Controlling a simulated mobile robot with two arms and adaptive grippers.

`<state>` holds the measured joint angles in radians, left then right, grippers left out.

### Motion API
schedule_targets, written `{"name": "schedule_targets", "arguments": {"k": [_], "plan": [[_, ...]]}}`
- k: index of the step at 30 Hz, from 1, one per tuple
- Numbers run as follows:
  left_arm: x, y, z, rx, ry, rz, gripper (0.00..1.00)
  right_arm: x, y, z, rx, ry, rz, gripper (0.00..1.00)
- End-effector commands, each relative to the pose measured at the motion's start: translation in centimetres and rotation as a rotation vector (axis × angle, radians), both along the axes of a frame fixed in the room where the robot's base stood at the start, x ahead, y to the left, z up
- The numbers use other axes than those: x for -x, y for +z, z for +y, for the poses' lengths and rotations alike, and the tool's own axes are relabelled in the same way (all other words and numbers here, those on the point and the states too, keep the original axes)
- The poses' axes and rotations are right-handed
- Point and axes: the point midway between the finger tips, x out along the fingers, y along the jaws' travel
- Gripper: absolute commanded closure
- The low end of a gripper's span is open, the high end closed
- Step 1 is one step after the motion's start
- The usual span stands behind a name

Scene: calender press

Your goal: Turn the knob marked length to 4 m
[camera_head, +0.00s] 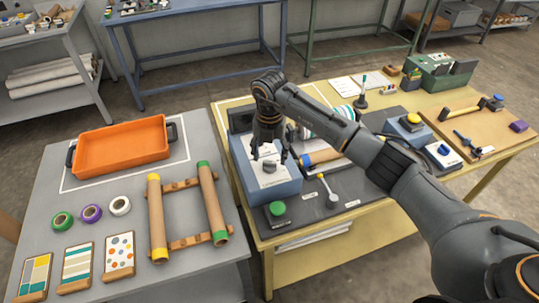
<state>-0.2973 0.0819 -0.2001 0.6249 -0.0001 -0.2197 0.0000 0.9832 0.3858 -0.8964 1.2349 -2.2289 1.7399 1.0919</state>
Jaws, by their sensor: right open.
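A blue box (282,190) stands at the left end of the yellow table, with a pale panel on its top. A small dark knob (269,168) sits on that panel; its marking and setting are too small to read. My right gripper (269,156) points down over the panel. Its fingers are open, one on each side of the knob as seen from here, and I cannot tell whether they touch it. The gripper hides the back of the panel. My left gripper is not in view.
A green button box (278,214) stands in front of the blue box, with a white-headed tool (329,192) to its right. Rolls lie close behind my right forearm. The grey table (105,208) on the left holds an orange tray (122,148), tape rolls and a roller rack.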

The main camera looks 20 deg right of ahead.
Motion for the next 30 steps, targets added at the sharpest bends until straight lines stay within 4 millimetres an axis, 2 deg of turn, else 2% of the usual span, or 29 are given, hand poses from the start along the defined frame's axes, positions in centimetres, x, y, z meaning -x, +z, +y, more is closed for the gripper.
{"name": "schedule_targets", "arguments": {"k": [6, 15, 16, 24, 30], "plan": [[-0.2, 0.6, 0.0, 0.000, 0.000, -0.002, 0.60, 0.0, -2.0, 0.0, 0.000, -0.001, 0.000, 0.39], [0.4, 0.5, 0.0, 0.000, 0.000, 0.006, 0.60, 0.0, -2.3, 0.0, 0.000, 0.000, -0.001, 0.39], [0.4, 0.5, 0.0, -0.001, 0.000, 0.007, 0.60, 0.0, -2.3, 0.0, -0.001, 0.000, 0.000, 0.41], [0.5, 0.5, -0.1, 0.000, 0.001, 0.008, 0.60, 0.0, -2.3, 0.0, -0.001, -0.001, 0.000, 0.94], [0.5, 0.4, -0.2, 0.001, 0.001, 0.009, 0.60, 0.0, -2.3, 0.0, -0.001, 0.008, 0.000, 0.94]]}}
